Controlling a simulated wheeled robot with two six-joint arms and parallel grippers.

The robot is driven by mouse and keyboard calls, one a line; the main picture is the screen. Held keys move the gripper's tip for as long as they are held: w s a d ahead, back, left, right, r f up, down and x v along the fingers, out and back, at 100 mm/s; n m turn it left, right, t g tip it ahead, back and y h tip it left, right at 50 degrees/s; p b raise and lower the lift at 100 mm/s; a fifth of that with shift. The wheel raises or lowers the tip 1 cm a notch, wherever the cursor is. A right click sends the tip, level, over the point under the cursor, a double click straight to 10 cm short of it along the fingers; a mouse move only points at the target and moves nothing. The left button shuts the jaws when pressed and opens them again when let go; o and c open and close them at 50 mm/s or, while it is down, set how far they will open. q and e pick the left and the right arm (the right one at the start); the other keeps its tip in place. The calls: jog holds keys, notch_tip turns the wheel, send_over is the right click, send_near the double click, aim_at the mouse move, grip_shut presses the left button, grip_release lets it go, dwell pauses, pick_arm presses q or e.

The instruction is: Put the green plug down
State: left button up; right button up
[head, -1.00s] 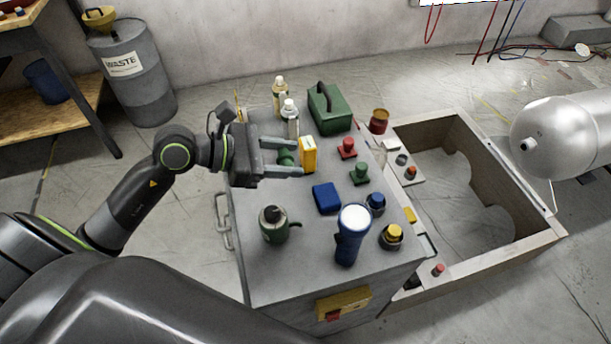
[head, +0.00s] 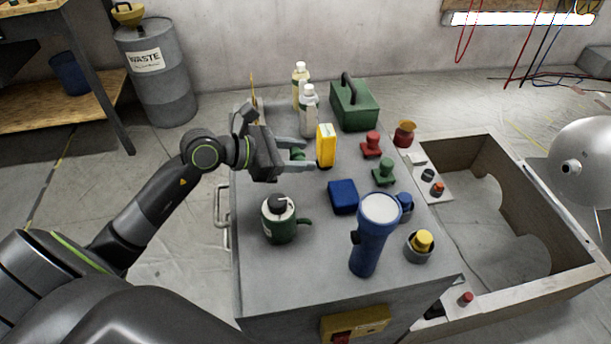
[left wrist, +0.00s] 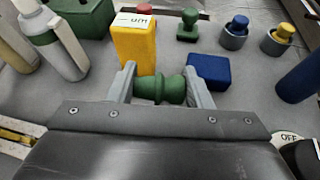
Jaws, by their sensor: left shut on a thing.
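My left gripper (head: 301,154) is shut on the green plug (head: 298,155), over the left back part of the grey cabinet top. In the left wrist view the plug (left wrist: 160,90) lies sideways between the two fingers (left wrist: 160,88), with rounded ends and a narrower waist. I cannot tell whether it touches the cabinet top. A yellow box (head: 325,146) stands just beyond the fingertips. Another green knobbed piece (head: 384,172) stands upright on the top to the right, near a red one (head: 371,145). My right gripper is not in view.
The grey cabinet top (head: 330,262) also bears two bottles, a green toolbox (head: 354,106), a blue block (head: 343,196), a green oil can (head: 279,221), a blue flashlight (head: 373,236), and blue and yellow plugs in ring holders. A wooden crate (head: 575,243) stands at the right.

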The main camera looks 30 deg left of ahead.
aim_at(299, 183)
pick_arm(q)
notch_tip(299, 183, down, 6)
jog(key=shift+r+b, duration=0.25)
jog(key=shift+b, duration=0.2)
jog(key=shift+f, duration=0.25)
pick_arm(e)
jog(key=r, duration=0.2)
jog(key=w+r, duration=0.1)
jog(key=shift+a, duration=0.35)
pick_arm(q)
jog(key=shift+f, duration=0.1)
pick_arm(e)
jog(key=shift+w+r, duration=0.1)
pick_arm(q)
jog(key=o, duration=1)
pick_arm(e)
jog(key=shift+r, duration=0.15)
